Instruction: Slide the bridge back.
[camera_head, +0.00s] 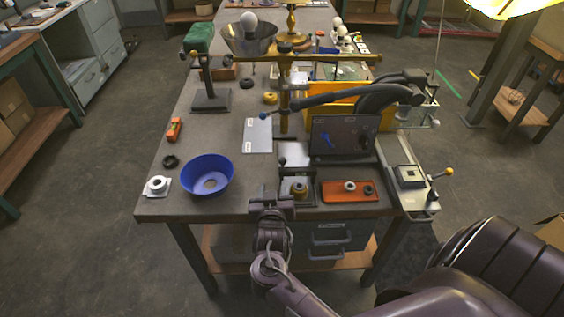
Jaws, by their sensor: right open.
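My right gripper (272,195) is over the table's front edge, its fingers pointing away from me, and it is open. Just right of its fingertips is a small dark fixture (295,174) with a brass round part (298,189) at its front. I cannot tell for sure which piece is the bridge; a brass crossbar (335,57) on an upright brass post (284,95) spans the middle of the table, well beyond the gripper. Whether the fingers touch the fixture is too small to tell. My left gripper is not in view.
A blue bowl (208,176) and a small white part (157,185) are at the left front. An orange tray (349,191) with small rings and a dark upright panel box (343,137) are to the right. A white sheet (257,136) lies mid-table. The grey tabletop (210,130) left of it is mostly clear.

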